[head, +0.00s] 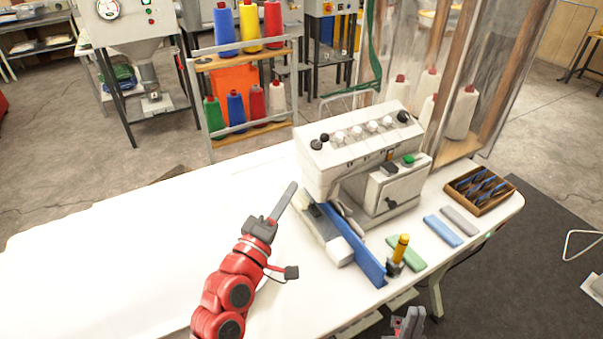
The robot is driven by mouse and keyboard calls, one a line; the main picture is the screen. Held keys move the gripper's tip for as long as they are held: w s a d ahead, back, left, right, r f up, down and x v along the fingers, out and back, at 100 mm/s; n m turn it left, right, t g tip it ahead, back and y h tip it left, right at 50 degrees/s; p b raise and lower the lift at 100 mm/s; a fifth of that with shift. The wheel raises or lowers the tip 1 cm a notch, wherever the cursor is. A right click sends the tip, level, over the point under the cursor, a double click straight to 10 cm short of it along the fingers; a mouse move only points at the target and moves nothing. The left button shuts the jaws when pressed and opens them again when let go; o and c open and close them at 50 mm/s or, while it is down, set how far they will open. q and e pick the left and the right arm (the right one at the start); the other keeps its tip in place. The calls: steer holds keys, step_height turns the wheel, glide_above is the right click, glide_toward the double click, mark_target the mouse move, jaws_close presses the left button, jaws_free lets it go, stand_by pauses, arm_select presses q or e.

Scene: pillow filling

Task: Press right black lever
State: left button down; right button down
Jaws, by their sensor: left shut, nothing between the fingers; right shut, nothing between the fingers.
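A white sewing machine (322,170) stands on the white table. Black knobs sit at both ends of its sloped top: two at the left (318,142) and a larger one at the right (403,116). Another small black knob or lever (391,203) is on its right-hand box. I cannot tell which of these is the right black lever. My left gripper (291,188), on a red arm, is shut and empty, left of the machine and apart from it. My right gripper (412,317) shows only partly at the bottom edge, shut and empty, well below the machine.
A blue guide bar (350,246) and a yellow-topped post (401,248) stand before the machine. Green (406,254), blue (443,231) and grey (459,220) pieces lie right, near a wooden tray (505,190). White fabric covers the table's left.

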mark_target(322, 140)
arm_select(q)
steer(key=p+x, duration=0.2)
steer(key=x, duration=1)
steer(key=shift+w+d+r+p, duration=0.1)
steer(key=shift+w+p, duration=0.1)
steer(key=shift+p, duration=0.1)
steer(key=shift+w+d, duration=0.15)
steer(key=shift+w, duration=0.3)
steer(key=shift+w+r+n+y+p, duration=0.1)
steer(key=shift+r+n+y+p, duration=0.15)
steer(key=shift+n+p, duration=0.2)
